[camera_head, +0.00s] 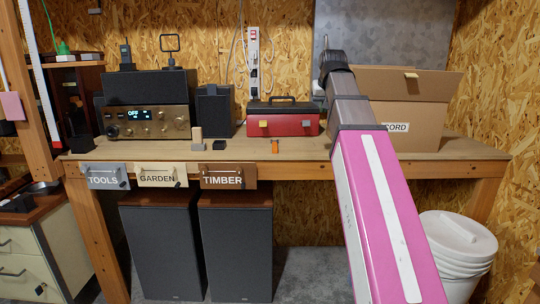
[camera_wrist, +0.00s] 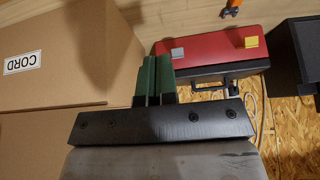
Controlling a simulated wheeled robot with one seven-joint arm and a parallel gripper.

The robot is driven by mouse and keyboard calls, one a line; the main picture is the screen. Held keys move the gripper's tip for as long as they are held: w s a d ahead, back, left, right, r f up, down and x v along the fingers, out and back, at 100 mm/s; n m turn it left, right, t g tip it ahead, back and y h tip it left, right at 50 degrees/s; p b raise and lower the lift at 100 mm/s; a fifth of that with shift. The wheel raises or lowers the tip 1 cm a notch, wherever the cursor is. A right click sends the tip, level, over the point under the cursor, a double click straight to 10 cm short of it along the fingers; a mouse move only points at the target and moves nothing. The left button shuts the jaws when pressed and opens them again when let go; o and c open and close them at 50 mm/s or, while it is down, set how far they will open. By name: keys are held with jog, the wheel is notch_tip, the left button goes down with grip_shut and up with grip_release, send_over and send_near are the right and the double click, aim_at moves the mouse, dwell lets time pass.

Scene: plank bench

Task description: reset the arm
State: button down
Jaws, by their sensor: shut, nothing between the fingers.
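My gripper (camera_wrist: 156,64) shows in the wrist view as two green fingers closed together with nothing between them. It hangs over the bench, between the cardboard box (camera_wrist: 72,58) marked CORD and the red toolbox (camera_wrist: 213,48). In the head view my pink and grey arm reaches up from the lower right, and its dark far end is in front of the box (camera_head: 425,85). The fingers cannot be made out there. The red toolbox (camera_head: 282,121) stands left of the arm's end.
The plank bench (camera_head: 330,150) carries an amplifier (camera_head: 145,122), a small dark speaker (camera_head: 215,110) and a small orange thing (camera_head: 275,145). Signs for TOOLS (camera_head: 105,177), GARDEN (camera_head: 160,175) and TIMBER (camera_head: 228,177) hang at its front edge. White buckets (camera_head: 457,245) stand at the right.

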notch_tip(320, 180, down, 33)
jog(key=s+g, duration=0.2)
jog(key=g, duration=0.1)
jog(key=s+f+g, duration=0.1)
jog(key=s+f, duration=0.5)
jog(key=f, duration=0.6)
jog(key=s+f+g, duration=0.2)
jog(key=s+f, duration=0.5)
jog(key=f, duration=0.5)
jog(key=shift+s+f, duration=0.25)
jog(key=shift+s, duration=0.05)
jog(key=shift+a, duration=0.15)
